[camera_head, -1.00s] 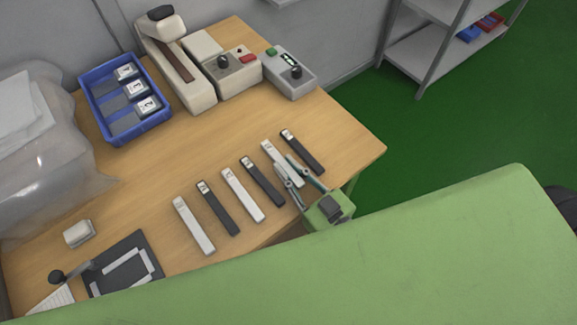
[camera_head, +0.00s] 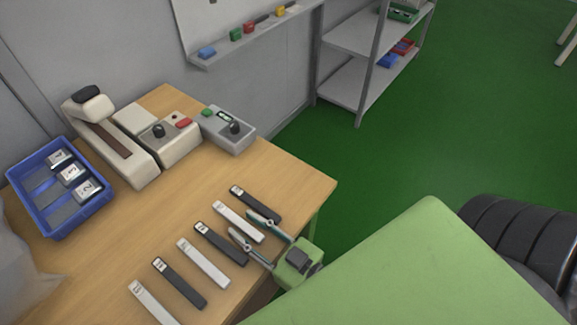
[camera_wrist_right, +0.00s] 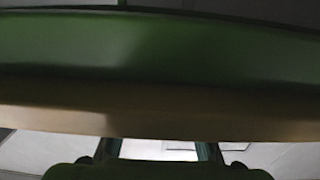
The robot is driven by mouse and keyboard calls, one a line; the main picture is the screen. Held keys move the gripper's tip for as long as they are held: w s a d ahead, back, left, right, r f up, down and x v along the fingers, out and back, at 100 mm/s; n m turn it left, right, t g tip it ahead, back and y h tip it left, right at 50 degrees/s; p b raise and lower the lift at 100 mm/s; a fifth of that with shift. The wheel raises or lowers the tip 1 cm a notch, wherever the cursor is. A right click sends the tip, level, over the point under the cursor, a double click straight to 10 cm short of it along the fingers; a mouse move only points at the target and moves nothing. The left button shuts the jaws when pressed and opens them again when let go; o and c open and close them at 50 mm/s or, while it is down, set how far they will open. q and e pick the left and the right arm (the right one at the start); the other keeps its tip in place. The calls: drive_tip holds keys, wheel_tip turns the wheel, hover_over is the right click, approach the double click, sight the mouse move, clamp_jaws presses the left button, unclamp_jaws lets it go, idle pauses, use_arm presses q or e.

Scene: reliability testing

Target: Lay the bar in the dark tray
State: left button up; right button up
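Several flat bars, white and dark in turn, lie in a row on the wooden table. The dark bar (camera_head: 256,204) at the far right end lies next to a white bar (camera_head: 231,215), with another dark bar (camera_head: 221,244) to its left. My right gripper (camera_head: 241,221) is open, its two fingers apart on either side of the white bar's near half. I cannot tell whether they touch it. In the right wrist view a bright white surface (camera_wrist_right: 160,150) shows between the two spread fingers. The dark tray and my left gripper are outside the current views.
A blue bin (camera_head: 47,213) with small labelled blocks stands at the left. A beige press device (camera_head: 120,150) and a grey control box (camera_head: 228,135) stand at the table's back. A shelf rack (camera_head: 372,60) stands beyond, over open green floor.

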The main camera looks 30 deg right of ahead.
drive_tip(key=p+v, duration=0.2)
drive_tip(key=v, duration=1.1)
drive_tip(key=s+d+f+g+h, duration=0.1)
drive_tip(key=s+d+f+g, duration=0.1)
drive_tip(key=f, duration=1.1)
drive_tip(key=s+d+f+g+h, duration=0.2)
drive_tip(key=s+f+g, duration=0.2)
drive_tip(key=f, duration=0.9)
drive_tip(key=s+d+f+m+g+h, duration=0.1)
drive_tip(key=s+d+f+g+h, duration=0.1)
drive_tip(key=f, duration=1)
drive_tip(key=s+g, duration=0.1)
drive_tip(key=g, duration=0.1)
drive_tip(key=shift+f+g+p, duration=0.3)
drive_tip(key=shift+f+g, duration=0.1)
drive_tip(key=shift+o, duration=0.5)
drive_tip(key=s+d+f+g+h, duration=0.1)
drive_tip(key=s+f+g, duration=0.3)
drive_tip(key=s+f, duration=0.3)
drive_tip(key=shift+s+m+g, duration=0.3)
drive_tip(key=shift+s+g, duration=0.1)
drive_tip(key=shift+s, duration=0.55)
drive_tip(key=shift+s+d+f, duration=0.1)
drive_tip(key=shift+s+f, duration=0.25)
drive_tip(key=shift+s, duration=0.1)
drive_tip(key=shift+s, duration=0.1)
